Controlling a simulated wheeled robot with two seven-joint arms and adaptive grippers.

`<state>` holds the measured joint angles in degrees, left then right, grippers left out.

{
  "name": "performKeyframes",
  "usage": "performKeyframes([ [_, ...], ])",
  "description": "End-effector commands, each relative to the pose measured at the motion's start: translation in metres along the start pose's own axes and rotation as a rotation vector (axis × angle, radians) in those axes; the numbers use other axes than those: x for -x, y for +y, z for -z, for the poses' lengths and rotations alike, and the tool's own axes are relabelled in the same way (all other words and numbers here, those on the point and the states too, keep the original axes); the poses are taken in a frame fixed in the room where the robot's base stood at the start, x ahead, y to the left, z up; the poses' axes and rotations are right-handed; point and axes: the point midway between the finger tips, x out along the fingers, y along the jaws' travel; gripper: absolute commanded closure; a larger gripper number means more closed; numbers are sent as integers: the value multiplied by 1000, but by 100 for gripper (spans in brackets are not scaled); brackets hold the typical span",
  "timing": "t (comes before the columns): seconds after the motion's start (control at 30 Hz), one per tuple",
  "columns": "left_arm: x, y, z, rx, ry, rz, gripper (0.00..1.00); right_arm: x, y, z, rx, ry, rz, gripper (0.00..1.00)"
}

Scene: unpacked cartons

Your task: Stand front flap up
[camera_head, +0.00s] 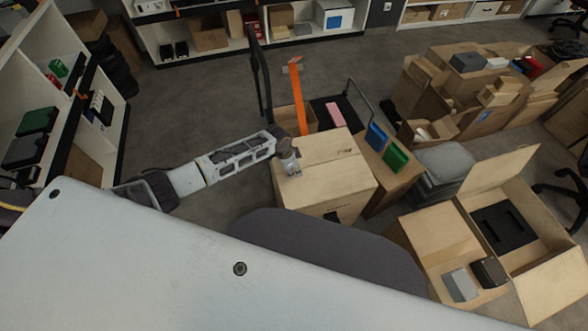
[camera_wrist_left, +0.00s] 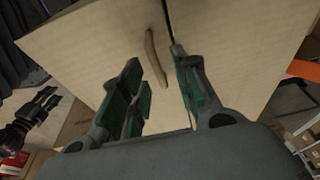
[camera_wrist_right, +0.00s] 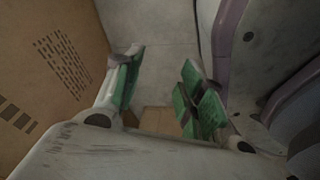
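A tan carton (camera_head: 330,170) stands at the middle of the head view, its top looking closed. My left gripper (camera_head: 291,168) is over the left part of that top. In the left wrist view my left gripper (camera_wrist_left: 160,95) is open, its green-padded fingers apart above the carton panels (camera_wrist_left: 95,45). A dark seam runs between two panels, beside one finger, with a curved brown strip nearby. I cannot tell whether the fingertips touch the cardboard. My right gripper (camera_wrist_right: 160,90) is open and empty in the right wrist view, beside a printed carton wall (camera_wrist_right: 50,65).
An open carton (camera_head: 470,225) with a black insert and two small boxes stands at the right. A cart with an orange post (camera_head: 298,98) stands behind the middle carton. Stacked cartons (camera_head: 450,90) are at back right. Grey floor (camera_head: 190,95) is clear behind my left arm.

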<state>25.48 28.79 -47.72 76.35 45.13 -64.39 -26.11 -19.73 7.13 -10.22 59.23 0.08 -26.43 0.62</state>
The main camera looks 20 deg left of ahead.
Motion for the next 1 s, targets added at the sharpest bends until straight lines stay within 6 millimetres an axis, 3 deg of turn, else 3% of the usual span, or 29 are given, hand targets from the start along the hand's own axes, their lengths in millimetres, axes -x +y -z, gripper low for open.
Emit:
performKeyframes([
  [0.47,-12,1,-3,0,0,-1,70,-7,-2,-12,1,-12,1,60],
  [0.97,-16,0,-4,0,0,-1,70,-9,2,3,1,5,-3,60],
  [1.0,-16,0,-4,0,0,0,75,-9,2,3,1,5,-3,60],
])
